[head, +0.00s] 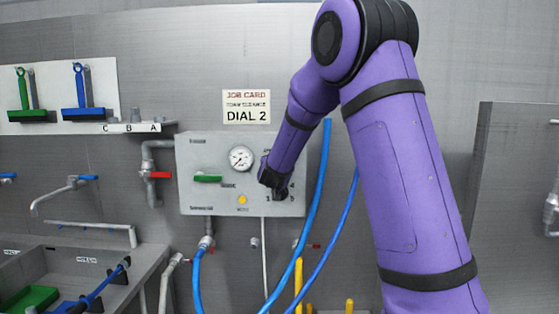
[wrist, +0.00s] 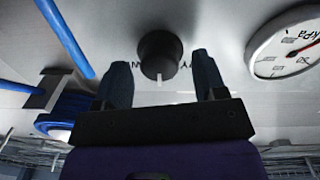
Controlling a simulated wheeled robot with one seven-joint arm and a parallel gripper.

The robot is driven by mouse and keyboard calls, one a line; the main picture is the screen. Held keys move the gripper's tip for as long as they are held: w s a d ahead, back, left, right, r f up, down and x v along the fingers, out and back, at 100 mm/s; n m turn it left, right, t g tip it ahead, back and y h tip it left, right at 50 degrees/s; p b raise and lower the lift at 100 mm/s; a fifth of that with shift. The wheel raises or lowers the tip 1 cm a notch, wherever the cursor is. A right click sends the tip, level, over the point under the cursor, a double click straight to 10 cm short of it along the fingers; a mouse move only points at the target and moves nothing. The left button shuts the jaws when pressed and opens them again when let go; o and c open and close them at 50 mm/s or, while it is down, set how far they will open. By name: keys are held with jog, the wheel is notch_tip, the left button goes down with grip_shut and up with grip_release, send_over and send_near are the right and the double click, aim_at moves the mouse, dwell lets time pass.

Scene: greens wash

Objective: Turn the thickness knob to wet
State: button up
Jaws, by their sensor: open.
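The knob (wrist: 160,52) is a round black dial on a pale panel in the wrist view. Its white pointer mark faces the bottom of that picture. Dark lettering beside it is partly hidden and cannot be read fully. My gripper (wrist: 161,72) is open, with one finger to each side of the knob and visible gaps between. I cannot tell how deep the fingers reach around it. In the head view my gripper (head: 273,186) is at the right part of the grey control panel (head: 222,150) and hides the knob there.
The panel carries a pressure gauge (head: 242,158), a green lever (head: 208,179) and a yellow button (head: 242,199). A job card (head: 246,107) above reads DIAL 2. Blue hoses (head: 316,215) hang close to my arm. A sink (head: 75,262) stands at lower left.

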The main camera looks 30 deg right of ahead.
jog(key=shift+w+d, duration=0.2)
jog(key=shift+w, duration=0.05)
jog(key=c, duration=0.9)
jog(key=m, duration=1.1)
jog(key=shift+m+y, duration=0.3)
